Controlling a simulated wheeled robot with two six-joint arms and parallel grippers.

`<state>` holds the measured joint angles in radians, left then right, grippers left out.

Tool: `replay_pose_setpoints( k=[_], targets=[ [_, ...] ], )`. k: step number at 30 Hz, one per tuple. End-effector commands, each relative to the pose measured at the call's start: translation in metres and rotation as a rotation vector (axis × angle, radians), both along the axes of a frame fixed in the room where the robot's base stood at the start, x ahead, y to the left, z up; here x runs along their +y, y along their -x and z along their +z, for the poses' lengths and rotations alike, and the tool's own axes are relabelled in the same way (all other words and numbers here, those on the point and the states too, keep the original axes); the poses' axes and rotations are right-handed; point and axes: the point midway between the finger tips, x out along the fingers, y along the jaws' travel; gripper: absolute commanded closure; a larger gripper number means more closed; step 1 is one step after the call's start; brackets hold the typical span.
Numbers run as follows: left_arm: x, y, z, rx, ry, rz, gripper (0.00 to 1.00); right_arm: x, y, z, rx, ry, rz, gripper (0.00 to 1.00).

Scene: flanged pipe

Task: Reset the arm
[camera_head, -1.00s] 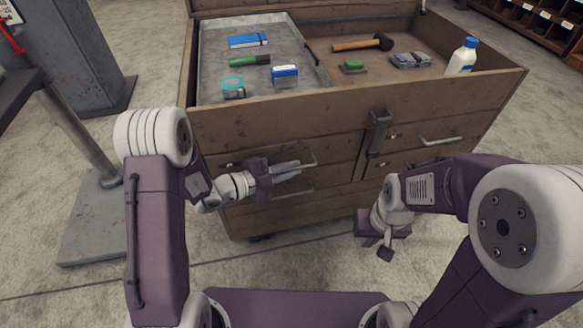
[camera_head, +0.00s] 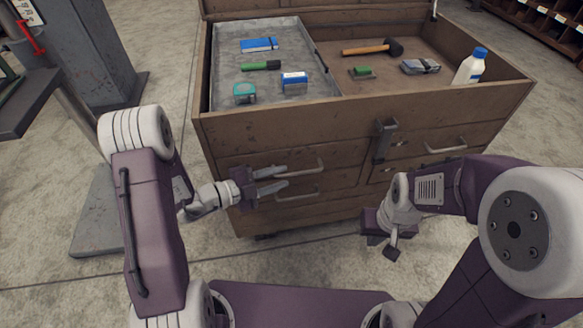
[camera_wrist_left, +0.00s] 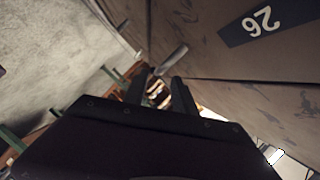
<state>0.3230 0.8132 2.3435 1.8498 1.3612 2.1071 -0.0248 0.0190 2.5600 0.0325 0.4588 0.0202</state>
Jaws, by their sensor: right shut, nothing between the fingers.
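My left gripper (camera_head: 287,176) is in front of the left drawers of the wooden chest, near the upper drawer handle (camera_head: 303,173) and lower drawer handle (camera_head: 298,196). Its two fingers stand apart with nothing visible between them. In the left wrist view the fingers (camera_wrist_left: 160,88) are also apart, and a metal bar (camera_wrist_left: 172,60) shows just beyond the tips, beside the chest's front. My right gripper (camera_head: 378,238) hangs low in front of the right side of the chest, shut and empty; its fingertips are small in view.
The open-topped chest (camera_head: 270,133) holds a grey tray (camera_head: 228,52) with a blue box, green marker, tape and small box. Right of it lie a hammer (camera_head: 372,48), green block and white bottle (camera_head: 470,68). A grey column stands at left. The floor between is clear.

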Motion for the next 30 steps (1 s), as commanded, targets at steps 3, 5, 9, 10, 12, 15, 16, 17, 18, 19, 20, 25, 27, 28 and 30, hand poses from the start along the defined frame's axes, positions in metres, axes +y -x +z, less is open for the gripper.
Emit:
replay_pose_setpoints(
  k=[3, 5, 9, 10, 12, 15, 16, 17, 18, 19, 20, 25, 27, 28, 30],
  targets=[
    [0.014, 0.008, 0.006, 0.002, 0.001, 0.004, 0.67, 0.0, 0.0, 0.011, 0.0, 0.0, 0.0, 1.0],
    [0.017, 0.011, 0.006, 0.001, 0.0, 0.002, 0.67, 0.0, 0.0, 0.013, 0.0, 0.0, 0.0, 1.0],
    [0.021, 0.014, 0.005, -0.001, 0.0, 0.0, 0.67, 0.0, 0.0, 0.013, 0.0, 0.0, 0.0, 1.0],
    [0.021, 0.014, 0.005, -0.001, 0.0, 0.0, 0.67, 0.0, 0.0, 0.013, 0.0, 0.0, 0.0, 1.0],
    [0.021, 0.014, 0.005, -0.001, -0.001, 0.0, 0.67, 0.0, 0.0, 0.013, 0.0, 0.0, 0.0, 1.0],
    [0.021, 0.014, 0.005, -0.001, -0.001, 0.0, 0.67, 0.0, 0.0, 0.013, 0.0, 0.0, 0.0, 1.0],
    [0.021, 0.014, 0.005, -0.001, -0.001, 0.0, 0.67, 0.0, 0.0, 0.013, 0.0, 0.0, 0.0, 1.0],
    [0.021, 0.014, 0.005, -0.001, -0.001, 0.0, 0.67, 0.0, 0.0, 0.013, 0.0, 0.0, 0.0, 1.0],
    [0.021, 0.014, 0.005, -0.001, -0.001, 0.0, 0.67, 0.0, 0.0, 0.013, 0.0, 0.0, 0.0, 1.0],
    [0.021, 0.014, 0.005, -0.001, -0.001, 0.0, 0.67, 0.0, 0.0, 0.013, 0.0, 0.0, 0.0, 1.0],
    [0.021, 0.014, 0.005, -0.001, -0.001, 0.0, 0.67, 0.0, 0.0, 0.013, 0.0, 0.0, 0.0, 1.0],
    [0.01, 0.015, 0.01, -0.016, -0.006, -0.03, 0.67, 0.0, 0.0, 0.013, 0.0, 0.0, 0.0, 1.0],
    [-0.006, 0.013, 0.033, -0.084, -0.033, -0.082, 0.67, 0.0, 0.0, 0.013, 0.0, 0.0, 0.0, 1.0],
    [-0.017, 0.015, 0.047, -0.124, -0.046, -0.12, 0.67, 0.0, 0.0, 0.013, 0.0, 0.0, 0.0, 1.0],
    [-0.05, 0.045, 0.074, -0.215, -0.102, -0.3, 0.67, 0.0, 0.0, 0.013, 0.0, 0.0, 0.0, 1.0]
  ],
)
